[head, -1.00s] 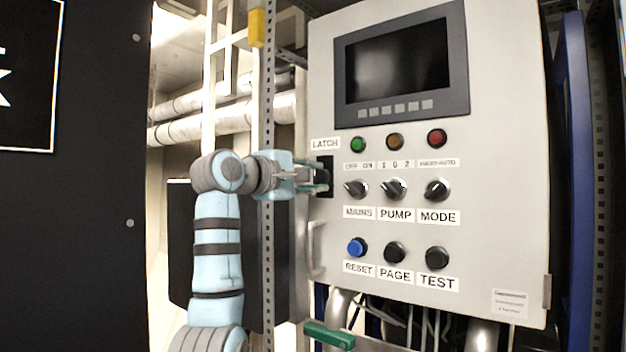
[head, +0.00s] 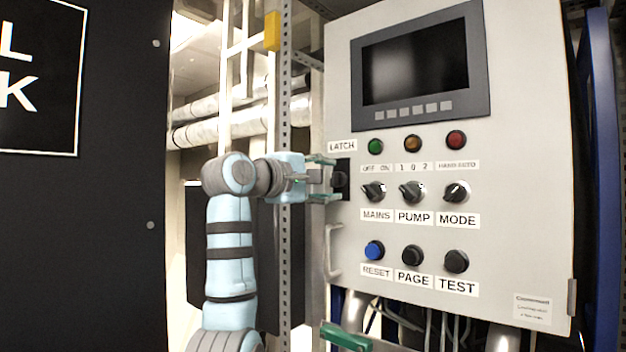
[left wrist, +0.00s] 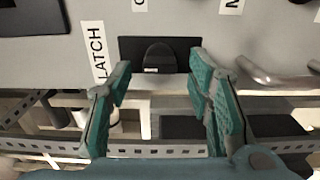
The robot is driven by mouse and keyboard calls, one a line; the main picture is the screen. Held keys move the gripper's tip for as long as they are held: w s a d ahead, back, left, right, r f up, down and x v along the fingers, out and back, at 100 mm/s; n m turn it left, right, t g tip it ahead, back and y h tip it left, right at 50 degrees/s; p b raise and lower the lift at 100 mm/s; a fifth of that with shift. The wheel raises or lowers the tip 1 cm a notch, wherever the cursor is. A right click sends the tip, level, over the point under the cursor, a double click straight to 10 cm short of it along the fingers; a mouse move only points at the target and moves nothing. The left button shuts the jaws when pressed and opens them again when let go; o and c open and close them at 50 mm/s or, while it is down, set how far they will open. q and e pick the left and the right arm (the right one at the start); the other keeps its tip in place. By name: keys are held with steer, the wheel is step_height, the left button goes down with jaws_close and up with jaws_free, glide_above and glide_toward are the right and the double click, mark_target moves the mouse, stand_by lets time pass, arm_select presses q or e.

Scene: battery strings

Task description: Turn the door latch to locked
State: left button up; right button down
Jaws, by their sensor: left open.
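The door latch (head: 341,180) is a dark knob on a black plate at the left edge of the grey cabinet door, under a LATCH label (head: 342,146). In the left wrist view the rounded black latch knob (left wrist: 160,58) sits on its black plate, ahead of the fingers and between their lines. My left gripper (head: 325,181) is open and empty, just left of the latch. In the left wrist view its two teal fingers (left wrist: 160,88) are spread wide, and the knob appears clear of both.
The cabinet door (head: 540,220) carries a screen (head: 415,72), lamps, rotary switches and push buttons close to the right of the latch. A door handle (head: 330,252) stands out below the latch. A perforated post (head: 285,110) stands behind my left arm.

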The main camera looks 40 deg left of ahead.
arm_select(q)
steer(key=s, duration=1.1)
steer(key=shift+w+d, duration=0.1)
steer(key=shift+w, duration=0.05)
